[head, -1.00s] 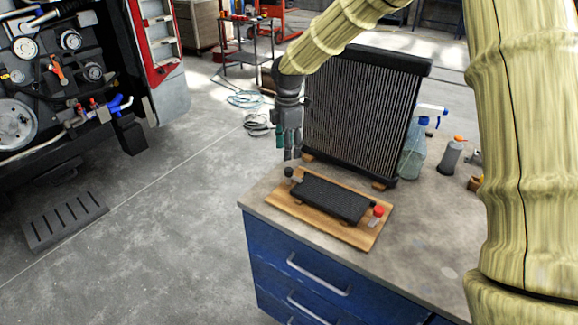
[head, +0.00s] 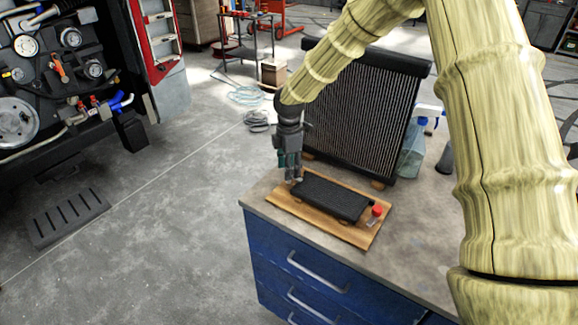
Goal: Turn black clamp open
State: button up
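A black finned block (head: 335,199) lies on a wooden board (head: 362,238) on the bench. A red knob (head: 377,210) stands at its right end. The black clamp at the block's left end is hidden behind my gripper. My gripper (head: 293,180) points down at that left end, with its fingertips at the height of the clamp. The fingers are small here, and I cannot tell whether they touch the clamp or are closed on it.
A large black radiator (head: 362,110) stands upright close behind the board. A spray bottle (head: 414,150) is to its right. The bench top (head: 405,250) is clear in front and to the right of the board. A blue drawer cabinet (head: 285,270) is below.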

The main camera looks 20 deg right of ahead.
jog(key=c, duration=0.9)
jog(key=shift+o, duration=0.2)
jog(key=m, duration=0.4)
jog(key=shift+p, duration=0.35)
jog(key=m, duration=0.8)
jog(key=shift+p, duration=0.35)
jog(key=shift+m, duration=2.1)
